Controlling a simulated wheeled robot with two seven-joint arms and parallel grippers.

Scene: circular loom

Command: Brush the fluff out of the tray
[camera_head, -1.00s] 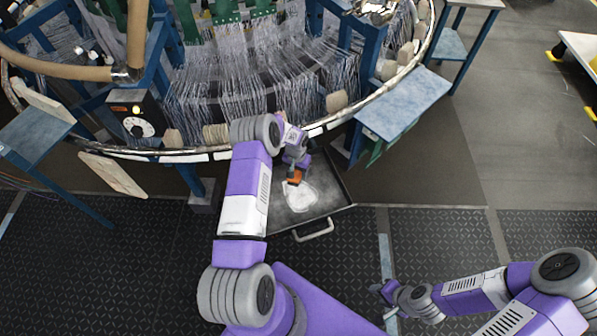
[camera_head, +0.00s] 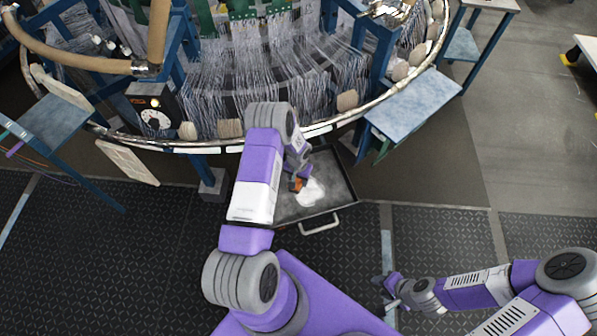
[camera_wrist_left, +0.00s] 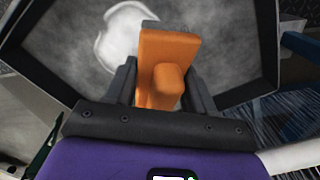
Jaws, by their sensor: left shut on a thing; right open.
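The tray (camera_head: 338,193) is a dark, shallow pull-out pan with a front handle, below the loom's rim; its dusty grey floor also fills much of the left wrist view (camera_wrist_left: 225,50). The fluff (camera_head: 312,193) is a white patch on the tray floor, and it shows in the left wrist view (camera_wrist_left: 117,38). My left gripper (camera_head: 297,182) is shut on an orange brush (camera_wrist_left: 167,60) over the tray, just left of the fluff in the head view. My right gripper (camera_head: 386,290) is open and empty over the dark floor, far from the tray.
The circular loom (camera_head: 265,75) with its shiny rim stands right behind the tray. A blue side table (camera_head: 415,103) is at the tray's right, and another (camera_head: 52,122) is at far left. The patterned floor (camera_head: 120,240) in front is clear.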

